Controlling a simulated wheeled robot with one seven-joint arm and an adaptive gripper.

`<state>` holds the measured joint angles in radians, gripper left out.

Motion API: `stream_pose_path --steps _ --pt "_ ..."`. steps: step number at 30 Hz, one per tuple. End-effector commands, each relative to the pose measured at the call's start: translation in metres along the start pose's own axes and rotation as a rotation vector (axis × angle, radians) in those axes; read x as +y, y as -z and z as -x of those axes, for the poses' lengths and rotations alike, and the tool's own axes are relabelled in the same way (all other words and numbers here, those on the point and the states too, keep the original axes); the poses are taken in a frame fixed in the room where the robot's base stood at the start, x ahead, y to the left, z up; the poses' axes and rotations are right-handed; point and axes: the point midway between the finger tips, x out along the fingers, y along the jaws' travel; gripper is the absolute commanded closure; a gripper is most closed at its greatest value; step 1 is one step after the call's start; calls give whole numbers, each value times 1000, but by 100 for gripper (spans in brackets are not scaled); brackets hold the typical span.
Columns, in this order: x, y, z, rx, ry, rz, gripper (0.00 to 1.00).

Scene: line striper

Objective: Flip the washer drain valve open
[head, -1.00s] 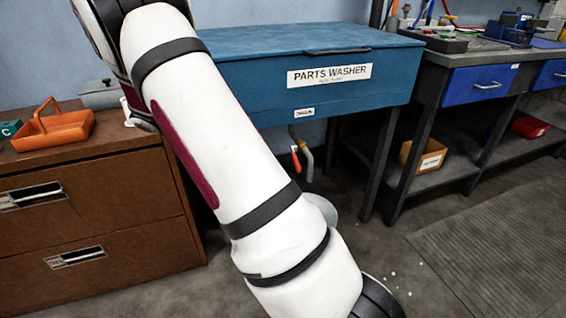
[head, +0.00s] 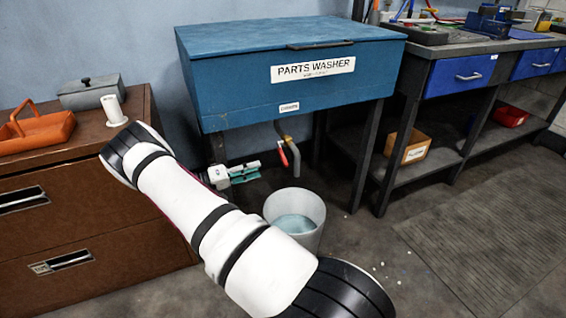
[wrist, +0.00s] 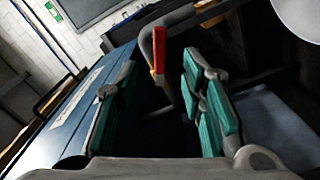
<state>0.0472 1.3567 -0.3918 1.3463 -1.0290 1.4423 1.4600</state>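The blue parts washer (head: 235,92) stands on dark legs against the wall. Below it hangs a bent metal drain pipe with the red valve handle (head: 283,157), which points downward. My gripper (head: 257,172) is under the washer, just left of the handle, with its teal fingers pointing toward it. In the wrist view, my gripper (wrist: 158,72) is open and empty. The red handle (wrist: 158,52) shows ahead, between the two fingertips in the picture, with no clear contact. The valve body is hard to make out.
A bucket (head: 312,237) with bluish liquid stands on the floor below the pipe. A brown cabinet (head: 150,225) with an orange tray (head: 45,132) is at left. A dark workbench (head: 408,66) stands at right. Open floor lies in front.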

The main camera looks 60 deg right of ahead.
Motion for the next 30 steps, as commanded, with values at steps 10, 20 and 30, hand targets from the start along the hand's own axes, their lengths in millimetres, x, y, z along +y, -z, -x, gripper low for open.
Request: stream_pose_path --steps 10,20,30 --pt "-1 -2 -69 -4 -1 1 63" --pt "0 -1 -109 -3 0 2 63" --pt "0 0 -113 -1 1 2 63"
